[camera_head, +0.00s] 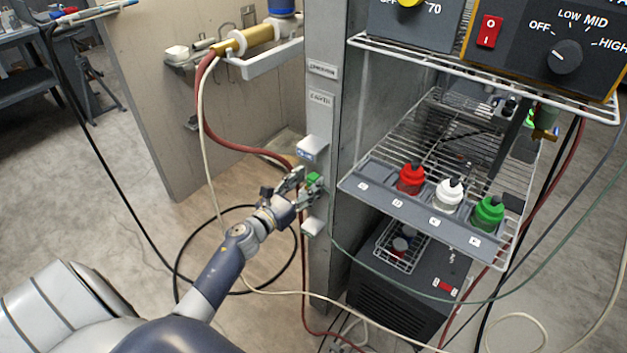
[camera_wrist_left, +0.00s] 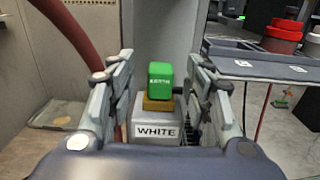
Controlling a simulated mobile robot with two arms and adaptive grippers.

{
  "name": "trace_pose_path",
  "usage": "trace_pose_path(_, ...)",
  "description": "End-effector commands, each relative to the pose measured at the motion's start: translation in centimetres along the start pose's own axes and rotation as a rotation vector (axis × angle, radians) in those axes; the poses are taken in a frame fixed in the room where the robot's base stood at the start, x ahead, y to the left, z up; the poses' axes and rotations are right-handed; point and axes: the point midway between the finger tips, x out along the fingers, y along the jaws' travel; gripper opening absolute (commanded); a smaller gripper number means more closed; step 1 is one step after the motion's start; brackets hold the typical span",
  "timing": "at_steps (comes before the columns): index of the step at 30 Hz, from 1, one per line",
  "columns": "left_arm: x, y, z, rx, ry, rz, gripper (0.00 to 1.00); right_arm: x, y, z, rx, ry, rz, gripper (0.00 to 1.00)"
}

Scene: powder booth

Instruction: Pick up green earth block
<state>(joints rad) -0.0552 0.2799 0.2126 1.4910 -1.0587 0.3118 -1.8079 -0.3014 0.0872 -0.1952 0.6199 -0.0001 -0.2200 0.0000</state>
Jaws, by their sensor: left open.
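The green earth block (camera_head: 314,179) sits on a small holder on the side of the grey post. My left gripper (camera_head: 303,187) is open, with one finger on either side of the green block and visible gaps between. In the left wrist view the left gripper (camera_wrist_left: 160,85) frames the block near its middle. My right gripper is in neither view.
A wire shelf (camera_head: 440,150) right of the post holds a red bottle (camera_head: 411,179), a white bottle (camera_head: 448,194) and a green bottle (camera_head: 488,213). A red hose (camera_head: 240,147) and a pale cable hang close to my left gripper. A white block (camera_head: 311,148) sits just above it.

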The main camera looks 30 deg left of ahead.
Motion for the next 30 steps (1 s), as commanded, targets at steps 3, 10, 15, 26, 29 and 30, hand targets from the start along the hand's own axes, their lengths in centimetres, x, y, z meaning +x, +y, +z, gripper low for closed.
trace_pose_path(3, 1.2, -0.1, 0.1, -0.001, -0.001, -0.001, 0.47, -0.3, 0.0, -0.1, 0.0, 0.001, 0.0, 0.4)
trace_pose_path(10, 1.5, -0.1, 0.0, 0.001, 0.0, -0.002, 0.47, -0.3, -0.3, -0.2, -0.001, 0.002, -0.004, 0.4)
trace_pose_path(15, 1.5, -0.1, 0.0, 0.0, 0.0, -0.002, 0.29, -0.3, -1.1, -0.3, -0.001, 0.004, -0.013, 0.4)
trace_pose_path(26, 1.5, -0.1, 0.1, 0.001, -0.001, -0.002, 0.0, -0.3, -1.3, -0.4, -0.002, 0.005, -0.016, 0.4)
trace_pose_path(29, 1.5, -0.1, 0.1, 0.001, -0.001, -0.002, 0.0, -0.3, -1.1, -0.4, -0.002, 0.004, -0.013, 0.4)
trace_pose_path(30, 1.5, -0.1, 0.2, 0.001, -0.001, -0.002, 0.0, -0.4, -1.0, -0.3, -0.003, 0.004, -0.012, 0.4)
